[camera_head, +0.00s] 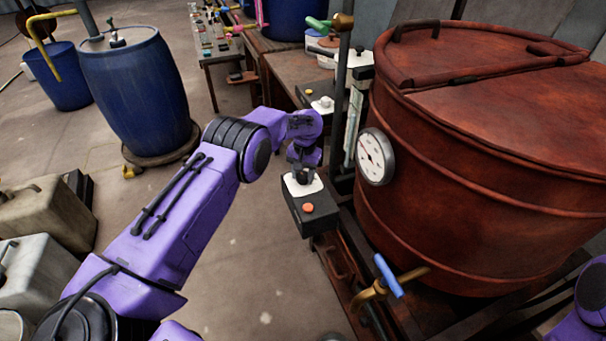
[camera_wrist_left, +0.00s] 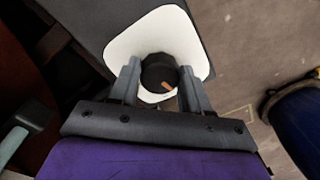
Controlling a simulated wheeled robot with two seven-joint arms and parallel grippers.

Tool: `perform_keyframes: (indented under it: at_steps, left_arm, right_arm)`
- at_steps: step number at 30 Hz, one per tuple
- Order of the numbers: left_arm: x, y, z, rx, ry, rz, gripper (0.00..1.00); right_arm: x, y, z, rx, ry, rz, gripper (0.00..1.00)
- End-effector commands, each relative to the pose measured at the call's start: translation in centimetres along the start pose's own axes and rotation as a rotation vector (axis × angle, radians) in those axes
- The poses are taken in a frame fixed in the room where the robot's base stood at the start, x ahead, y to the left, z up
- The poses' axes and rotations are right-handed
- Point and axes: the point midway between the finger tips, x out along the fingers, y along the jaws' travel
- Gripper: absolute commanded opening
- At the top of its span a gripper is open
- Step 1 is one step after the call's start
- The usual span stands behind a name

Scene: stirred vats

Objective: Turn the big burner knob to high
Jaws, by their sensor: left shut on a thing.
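The big burner knob (camera_wrist_left: 158,72) is black with an orange pointer mark and sits on a white plate (camera_wrist_left: 186,30), seen in the left wrist view. My left gripper (camera_wrist_left: 158,80) is shut on the knob, one finger on each side of it. In the head view the left gripper (camera_head: 303,172) reaches down onto the dark control box (camera_head: 315,218), which has an orange button (camera_head: 308,208) on its front. The knob is mostly hidden there by the gripper. The right gripper is out of view; only a purple part of my right arm shows at the lower right.
A large rust-red vat (camera_head: 480,150) with a dial gauge (camera_head: 376,157) stands close to the right of the box. A blue-handled tap (camera_head: 388,276) sticks out below it. Blue barrels (camera_head: 135,90) stand at left.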

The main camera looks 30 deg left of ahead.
Motion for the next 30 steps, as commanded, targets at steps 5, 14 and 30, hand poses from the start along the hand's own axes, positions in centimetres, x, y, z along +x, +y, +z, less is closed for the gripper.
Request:
perform_keyframes:
  at_steps: [5, 14, 30]
  left_arm:
    - [-0.04, 0.00, -0.08, -0.125, -0.002, -0.002, 0.17]
    - [-0.06, 0.07, -0.09, -0.259, -0.008, -0.002, 0.17]
    - [-0.05, 0.08, -0.09, -0.302, -0.010, -0.001, 0.17]
  right_arm:
    - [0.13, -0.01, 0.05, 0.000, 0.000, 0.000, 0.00]
    - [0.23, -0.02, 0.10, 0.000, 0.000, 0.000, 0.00]
    - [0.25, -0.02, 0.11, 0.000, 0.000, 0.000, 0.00]
